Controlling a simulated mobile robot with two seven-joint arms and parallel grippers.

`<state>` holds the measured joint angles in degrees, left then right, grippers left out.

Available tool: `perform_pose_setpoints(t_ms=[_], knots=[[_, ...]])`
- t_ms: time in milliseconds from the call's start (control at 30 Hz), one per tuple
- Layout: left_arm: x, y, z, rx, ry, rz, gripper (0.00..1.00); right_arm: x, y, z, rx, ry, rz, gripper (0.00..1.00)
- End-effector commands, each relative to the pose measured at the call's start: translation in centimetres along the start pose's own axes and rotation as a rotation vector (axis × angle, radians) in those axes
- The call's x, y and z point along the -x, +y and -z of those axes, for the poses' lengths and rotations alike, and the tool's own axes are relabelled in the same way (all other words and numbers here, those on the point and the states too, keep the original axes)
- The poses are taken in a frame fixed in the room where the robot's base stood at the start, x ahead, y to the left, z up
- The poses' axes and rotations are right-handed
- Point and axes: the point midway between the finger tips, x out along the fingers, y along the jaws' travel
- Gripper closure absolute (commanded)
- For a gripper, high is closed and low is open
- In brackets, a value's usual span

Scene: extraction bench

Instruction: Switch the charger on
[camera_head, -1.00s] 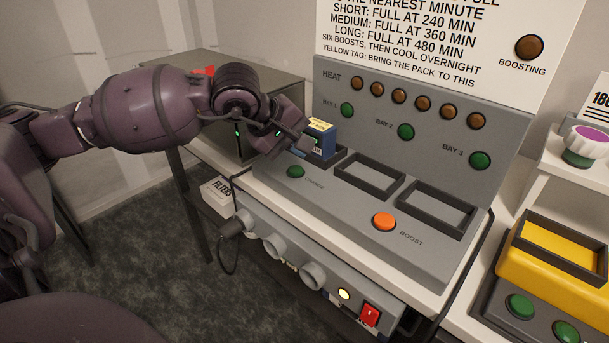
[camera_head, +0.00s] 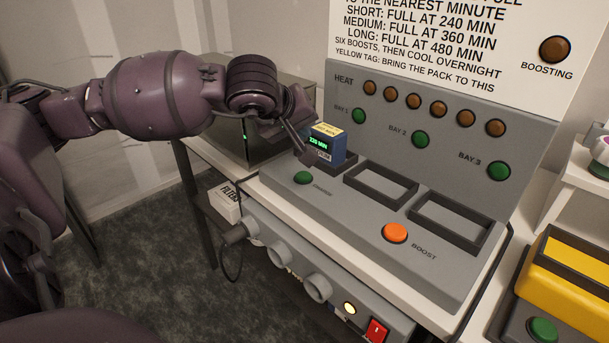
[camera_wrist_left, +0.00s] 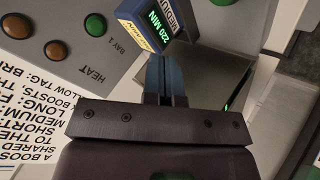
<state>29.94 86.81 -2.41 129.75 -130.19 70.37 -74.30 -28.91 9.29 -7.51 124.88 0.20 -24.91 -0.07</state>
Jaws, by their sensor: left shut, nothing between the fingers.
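The charger (camera_head: 345,205) is a grey console with three bays and a sloped back panel. A blue pack (camera_head: 328,146) with a yellow label and a lit green minutes display stands in the leftmost bay. In the left wrist view the pack (camera_wrist_left: 150,22) reads 220 MIN and MEDIUM. My left gripper (camera_head: 307,155) is shut and empty, close beside the pack's left side; its fingers (camera_wrist_left: 167,75) point towards it. I cannot tell whether they touch. A green button (camera_head: 302,178) sits in front of that bay, its label too small to read. My right gripper is not in view.
An orange BOOST button (camera_head: 395,233) is at the console's front. A yellow device (camera_head: 575,265) stands right. Two bays are empty.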

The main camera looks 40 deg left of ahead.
Motion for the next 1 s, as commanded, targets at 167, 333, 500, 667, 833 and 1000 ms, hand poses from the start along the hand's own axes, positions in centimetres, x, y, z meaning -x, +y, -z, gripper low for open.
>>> perform_pose_setpoints(t_ms=[167, 333, 500, 667, 833, 1000], knots=[[-1.9, -1.3, -1.4, 0.001, -0.006, 0.004, 1.00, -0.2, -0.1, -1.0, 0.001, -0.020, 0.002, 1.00], [-3.2, -2.3, -2.4, 0.000, -0.005, 0.005, 1.00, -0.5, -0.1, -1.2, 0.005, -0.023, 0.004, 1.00], [-4.2, -3.0, -3.1, 0.000, -0.003, 0.004, 1.00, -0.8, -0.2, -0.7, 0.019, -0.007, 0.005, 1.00], [-4.6, -3.3, -3.4, 0.000, -0.002, 0.002, 1.00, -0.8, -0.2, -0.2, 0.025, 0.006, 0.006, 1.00], [-4.6, -3.3, -3.4, 0.001, -0.001, 0.000, 1.00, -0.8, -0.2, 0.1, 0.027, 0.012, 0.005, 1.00], [-4.6, -3.3, -3.4, 0.001, 0.000, 0.000, 1.00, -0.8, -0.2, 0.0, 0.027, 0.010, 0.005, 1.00]])
